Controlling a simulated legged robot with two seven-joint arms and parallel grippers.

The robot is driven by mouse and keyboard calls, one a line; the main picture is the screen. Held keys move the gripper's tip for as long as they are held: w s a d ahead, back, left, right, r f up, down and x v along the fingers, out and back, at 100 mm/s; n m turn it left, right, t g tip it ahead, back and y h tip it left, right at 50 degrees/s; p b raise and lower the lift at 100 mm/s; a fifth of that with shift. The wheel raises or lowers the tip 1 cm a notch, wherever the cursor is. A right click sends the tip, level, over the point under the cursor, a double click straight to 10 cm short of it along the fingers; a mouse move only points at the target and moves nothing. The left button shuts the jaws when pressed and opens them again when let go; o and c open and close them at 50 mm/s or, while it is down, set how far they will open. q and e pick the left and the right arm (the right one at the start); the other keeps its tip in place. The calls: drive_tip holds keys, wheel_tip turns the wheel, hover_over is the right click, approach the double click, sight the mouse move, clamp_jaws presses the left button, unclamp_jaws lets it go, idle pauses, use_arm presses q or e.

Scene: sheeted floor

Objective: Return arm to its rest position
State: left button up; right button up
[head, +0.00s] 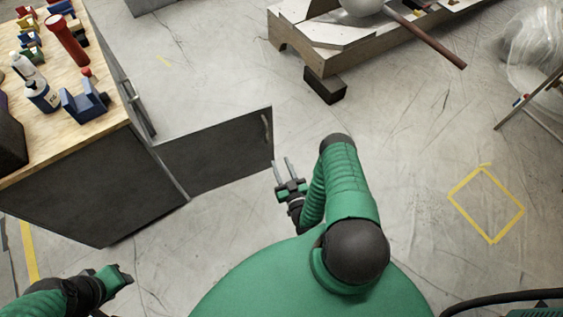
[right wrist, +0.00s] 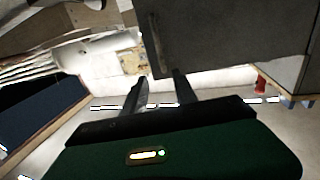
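My right arm is raised in front of my green body in the head view. Its gripper (head: 281,162) is open and empty, its two fingers apart, close to the free edge of a dark cabinet door (head: 215,152). In the right wrist view the two fingers (right wrist: 160,88) show with a gap and nothing between them. The door and its handle (right wrist: 154,42) are just beyond them. The door stands swung open, and its handle also shows in the head view (head: 266,128). My left gripper (head: 127,276) is low at the left; whether its fingers are apart is unclear.
The cabinet's wooden top (head: 90,118) holds a red cylinder (head: 68,40), bottles (head: 40,92) and a blue clamp-like tool (head: 84,101). A wooden platform (head: 345,55) and dark block (head: 325,85) stand ahead. Floor right of my arm is clear around a yellow taped square (head: 487,204).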

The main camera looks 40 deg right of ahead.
drive_tip(key=shift+f, duration=0.1)
idle(0.3)
drive_tip(key=w+a+r+n+g+y, duration=0.2)
drive_tip(key=w+r+n+g+y, duration=0.1)
drive_tip(key=w+r, duration=0.25)
drive_tip(key=w+a+r+n+g+y, duration=0.3)
drive_tip(key=w+r, duration=0.1)
drive_tip(key=w, duration=0.3)
drive_tip(key=s+a+r+m+g+y, duration=0.1)
drive_tip(key=s+a+r+g, duration=0.3)
drive_tip(key=s+a+r, duration=0.35)
drive_tip(key=s+a+r+g, duration=0.4)
drive_tip(key=s+r, duration=0.4)
drive_tip(key=s, duration=0.3)
drive_tip(key=w+p+v, duration=0.2)
drive_tip(key=p+v, duration=0.8)
drive_tip(key=w+r+p+v, duration=0.1)
drive_tip(key=w+p+v, duration=0.1)
drive_tip(key=p+v, duration=0.9)
drive_tip(key=shift+a, duration=0.3)
